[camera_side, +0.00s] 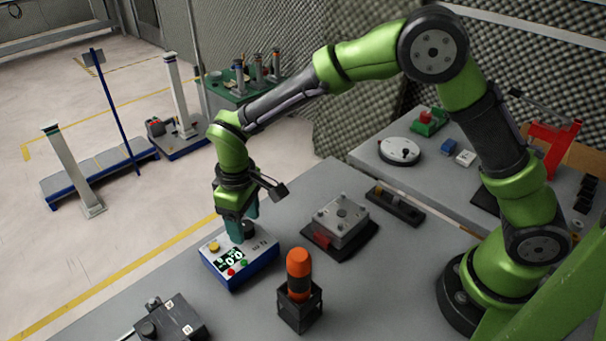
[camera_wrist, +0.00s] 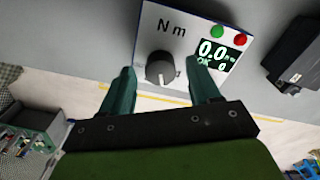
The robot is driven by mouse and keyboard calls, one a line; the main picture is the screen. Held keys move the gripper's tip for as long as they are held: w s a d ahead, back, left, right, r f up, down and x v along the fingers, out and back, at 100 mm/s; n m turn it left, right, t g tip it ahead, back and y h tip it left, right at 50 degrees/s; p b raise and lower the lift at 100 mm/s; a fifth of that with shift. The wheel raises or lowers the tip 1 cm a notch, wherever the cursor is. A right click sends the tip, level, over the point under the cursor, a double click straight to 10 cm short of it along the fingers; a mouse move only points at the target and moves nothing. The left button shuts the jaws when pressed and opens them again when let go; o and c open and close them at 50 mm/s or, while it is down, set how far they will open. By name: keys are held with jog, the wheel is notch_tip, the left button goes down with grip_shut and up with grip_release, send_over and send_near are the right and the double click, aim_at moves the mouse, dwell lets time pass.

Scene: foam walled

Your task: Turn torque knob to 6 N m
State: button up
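The torque box (camera_side: 262,246) is a white-topped, blue-sided unit on the grey table. In the wrist view, its white panel (camera_wrist: 176,14) carries "N m" lettering and a display (camera_wrist: 216,55) reading 0.0, with "OK" and 0 below. The dark round torque knob (camera_wrist: 160,69) has a pale pointer mark near its lower edge; it also shows in the side view (camera_side: 248,229). My gripper (camera_side: 238,218) points down over the box. In the wrist view, its two green fingers (camera_wrist: 160,72) are apart on either side of the knob, with gaps. Contact depth cannot be told.
A green button (camera_wrist: 217,31) and red button (camera_wrist: 240,39) sit beside the display. An orange-topped cylinder in a black holder (camera_side: 299,312) stands close in front of the box. A metal block fixture (camera_side: 341,218) is to the right, a dark box (camera_side: 170,321) at the front left.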

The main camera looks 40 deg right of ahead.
aim_at(252, 226)
notch_tip(252, 226, up, 17)
dwell(0.7)
jog(key=s+d+r+m+t+y, duration=0.2)
jog(key=s+d+m+t, duration=0.5)
jog(key=s+d, duration=1.1)
jog(key=shift+d+m, duration=0.4)
jog(key=shift+m, duration=0.7)
